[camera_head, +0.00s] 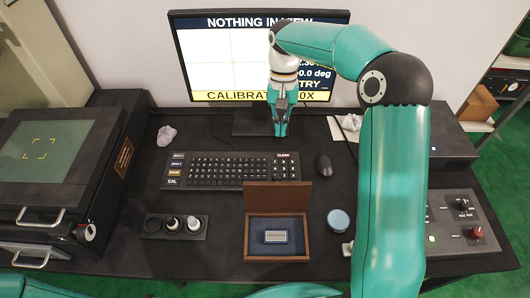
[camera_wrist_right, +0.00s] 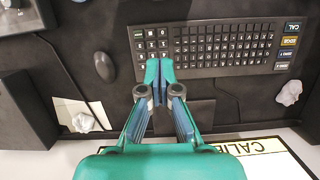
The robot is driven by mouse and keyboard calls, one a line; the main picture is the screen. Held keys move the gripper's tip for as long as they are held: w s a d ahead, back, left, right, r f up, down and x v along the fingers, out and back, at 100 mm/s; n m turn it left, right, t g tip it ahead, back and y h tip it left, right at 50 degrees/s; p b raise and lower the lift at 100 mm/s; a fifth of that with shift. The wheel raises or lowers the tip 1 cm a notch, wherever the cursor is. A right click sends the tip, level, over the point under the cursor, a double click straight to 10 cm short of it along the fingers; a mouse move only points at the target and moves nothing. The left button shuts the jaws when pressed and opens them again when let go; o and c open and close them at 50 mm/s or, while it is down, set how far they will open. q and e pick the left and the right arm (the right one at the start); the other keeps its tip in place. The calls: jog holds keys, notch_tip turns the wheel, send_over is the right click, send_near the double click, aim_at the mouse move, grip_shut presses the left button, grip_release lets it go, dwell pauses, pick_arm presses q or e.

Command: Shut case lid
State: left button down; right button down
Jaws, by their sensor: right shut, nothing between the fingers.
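The wooden case (camera_head: 250,240) stands open near the front middle of the desk. Its brown lid (camera_head: 278,195) stands up along the rear edge. A small silver block (camera_head: 276,237) lies on the dark blue lining inside. My right gripper (camera_head: 281,132) is shut and empty, pointing down behind the keyboard, in front of the monitor and well behind the case. In the right wrist view its fingertips (camera_wrist_right: 160,66) are together near the keyboard; the case is not in that view. My left gripper is not in view.
The keyboard (camera_head: 235,170) lies between my right gripper and the case. A mouse (camera_head: 323,165) and a round blue tin (camera_head: 338,220) are right of it. A holder with small cylinders (camera_head: 175,227) is left of the case. The monitor (camera_head: 220,60) stands behind.

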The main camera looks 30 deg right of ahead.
aim_at(276, 193)
jog(key=s+a+f+p, duration=0.2)
jog(key=s+f, duration=0.3)
jog(key=f, duration=0.4)
jog(key=shift+a+f, duration=0.15)
jog(key=shift+a, duration=0.65)
jog(key=shift+a, duration=0.15)
